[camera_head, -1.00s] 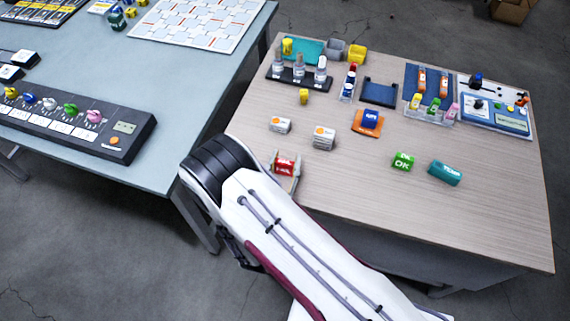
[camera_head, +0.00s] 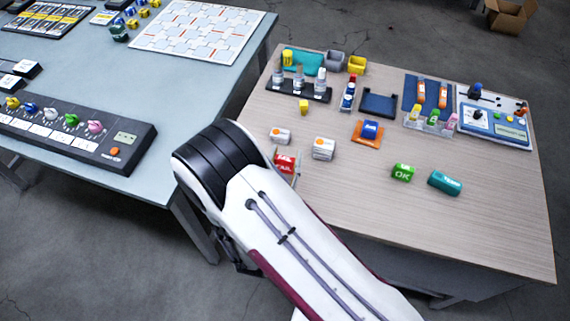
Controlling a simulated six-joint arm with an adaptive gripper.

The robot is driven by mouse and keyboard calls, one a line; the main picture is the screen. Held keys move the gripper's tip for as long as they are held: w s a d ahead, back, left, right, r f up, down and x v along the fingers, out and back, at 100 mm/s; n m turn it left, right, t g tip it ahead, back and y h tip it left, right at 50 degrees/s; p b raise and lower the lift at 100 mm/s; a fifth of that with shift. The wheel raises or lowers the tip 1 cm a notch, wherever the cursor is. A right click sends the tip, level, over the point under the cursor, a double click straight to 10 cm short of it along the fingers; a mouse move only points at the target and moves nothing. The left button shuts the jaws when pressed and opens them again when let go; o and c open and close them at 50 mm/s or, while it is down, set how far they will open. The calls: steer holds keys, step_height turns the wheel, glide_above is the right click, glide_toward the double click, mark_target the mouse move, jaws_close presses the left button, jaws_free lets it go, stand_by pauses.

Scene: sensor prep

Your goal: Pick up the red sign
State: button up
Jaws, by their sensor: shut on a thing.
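The red sign (camera_head: 285,162) with white lettering that reads like "FAIL" is at the left front part of the wooden table (camera_head: 350,195). My gripper (camera_head: 284,168) is mostly hidden behind my own arm; only thin finger parts show at the sign's sides. It is shut on the red sign. I cannot tell for certain whether the sign is clear of the tabletop. A green "OK" sign (camera_head: 403,173) and a teal sign (camera_head: 445,182) stand apart to the right.
A vial rack (camera_head: 300,90), an orange pad with a blue block (camera_head: 367,133) and a blue-white device (camera_head: 495,124) stand farther back. The grey-blue table (camera_head: 150,185) is at left. The wooden table's front middle is clear.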

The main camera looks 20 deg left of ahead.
mark_target(285, 158)
steer(key=shift+r, duration=1.55)
